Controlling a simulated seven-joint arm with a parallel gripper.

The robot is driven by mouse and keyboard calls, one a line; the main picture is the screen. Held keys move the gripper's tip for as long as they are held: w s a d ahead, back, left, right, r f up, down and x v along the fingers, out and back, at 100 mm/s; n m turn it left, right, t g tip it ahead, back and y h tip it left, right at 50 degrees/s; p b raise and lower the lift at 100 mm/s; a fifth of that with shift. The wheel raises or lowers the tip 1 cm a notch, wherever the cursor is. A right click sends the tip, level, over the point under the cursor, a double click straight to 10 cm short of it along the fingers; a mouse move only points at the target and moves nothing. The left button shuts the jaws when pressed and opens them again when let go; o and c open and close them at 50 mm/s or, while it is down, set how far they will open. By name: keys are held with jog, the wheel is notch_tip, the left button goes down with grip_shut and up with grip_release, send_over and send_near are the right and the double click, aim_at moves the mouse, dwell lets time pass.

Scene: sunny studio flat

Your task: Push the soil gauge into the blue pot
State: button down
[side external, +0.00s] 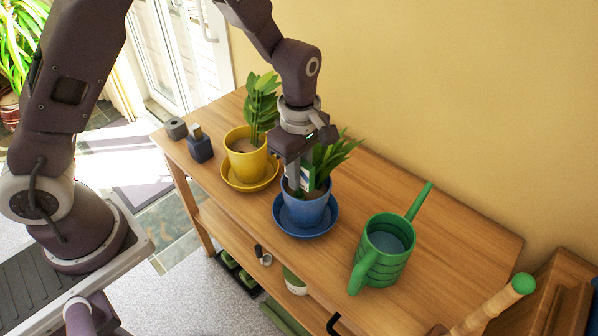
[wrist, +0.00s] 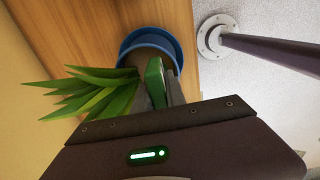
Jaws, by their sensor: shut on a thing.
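The blue pot (side external: 303,213) stands on a blue saucer (side external: 281,226) on the wooden bench and holds a leafy green plant (side external: 333,157). My gripper (side external: 297,181) points down over the pot, close to the plant, and is shut on the soil gauge (side external: 306,177), which shows a green and white face. In the wrist view the gauge (wrist: 155,80) is a green body between my fingers (wrist: 163,92), in front of the pot's soil. The gauge's lower end is hidden, so I cannot tell how deep it sits.
A yellow pot (side external: 246,164) with a plant stands left of the blue pot. A green watering can (side external: 382,254) stands to the right. A dark blue block-like holder (side external: 200,148) and a small grey item (side external: 176,128) sit at the far left. The bench (side external: 450,250) is clear behind the can.

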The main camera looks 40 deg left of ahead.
jog(key=shift+f, duration=0.2)
jog(key=c, duration=0.8)
grip_release()
jog(key=shift+r, duration=0.1)
jog(key=shift+r, duration=3.5)
jog(key=shift+r, duration=0.1)
jog(key=s+a+r+m+t+h, duration=0.1)
jog(key=s+a+r+m+t, duration=0.3)
jog(key=s+r+m, duration=0.85)
jog(key=s+a+m, duration=0.1)
jog(key=s, duration=0.2)
jog(key=s+a+r+m+t, duration=0.1)
jog(key=s+m, duration=0.1)
jog(key=s+a+m+y, duration=0.1)
jog(key=s+m, duration=0.1)
jog(key=s, duration=0.1)
jog(key=shift+s+a+r+m+t, duration=0.2)
jog(key=shift+s+r+m+t, duration=0.05)
jog(key=shift+s+r+t, duration=0.1)
